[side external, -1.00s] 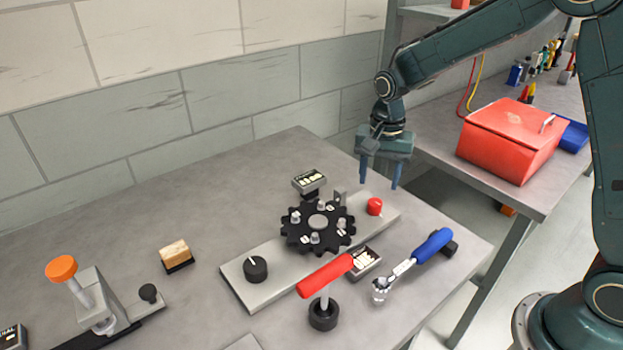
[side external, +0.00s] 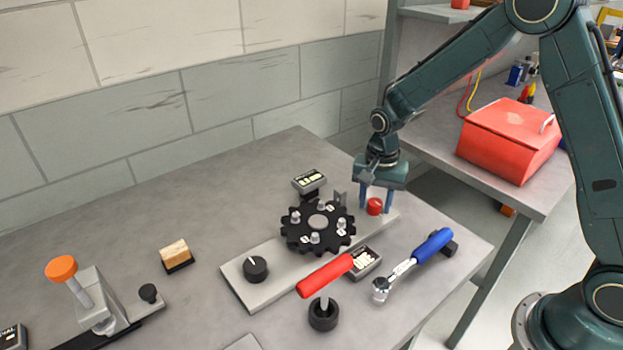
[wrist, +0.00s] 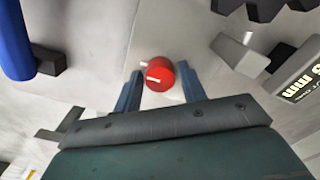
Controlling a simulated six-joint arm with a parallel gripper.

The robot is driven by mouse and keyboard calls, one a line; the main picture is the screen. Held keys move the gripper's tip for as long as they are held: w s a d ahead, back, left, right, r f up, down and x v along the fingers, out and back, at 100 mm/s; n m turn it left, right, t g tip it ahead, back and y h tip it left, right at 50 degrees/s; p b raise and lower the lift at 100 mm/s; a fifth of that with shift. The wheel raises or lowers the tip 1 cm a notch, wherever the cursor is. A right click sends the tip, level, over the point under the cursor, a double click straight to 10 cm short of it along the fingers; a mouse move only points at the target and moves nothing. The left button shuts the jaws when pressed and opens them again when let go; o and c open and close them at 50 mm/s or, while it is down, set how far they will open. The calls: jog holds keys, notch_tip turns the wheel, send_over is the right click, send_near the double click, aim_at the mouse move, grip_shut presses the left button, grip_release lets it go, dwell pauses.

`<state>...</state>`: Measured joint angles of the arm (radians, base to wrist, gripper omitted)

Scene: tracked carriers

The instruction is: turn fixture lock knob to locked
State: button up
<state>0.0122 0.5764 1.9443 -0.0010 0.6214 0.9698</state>
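A red knob (side external: 374,206) with a white pointer line stands at the right end of a grey fixture plate (side external: 262,291). In the wrist view the red knob (wrist: 160,74) sits between the tips of my two fingers, its white line lying nearly crosswise. My gripper (side external: 376,203) points down over the knob, and a gap shows beside the knob in the wrist view (wrist: 158,84), so the fingers are open. A black knob (side external: 255,268) with a white line is at the plate's left end. A black toothed wheel (side external: 296,234) with several metal pegs sits between the knobs.
A small display box (side external: 309,180) stands behind the wheel, another (side external: 366,262) in front. A blue-handled ratchet (side external: 432,246) lies at right. A wooden-handled block (side external: 176,255) and an orange-topped clamp (side external: 62,269) are at left.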

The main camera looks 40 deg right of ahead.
jog(key=c, duration=0.6)
jog(key=shift+c, duration=0.2)
jog(key=shift+n, duration=0.5)
jog(key=n, duration=0.2)
jog(key=shift+n, duration=0.4)
jog(key=n, duration=1.4)
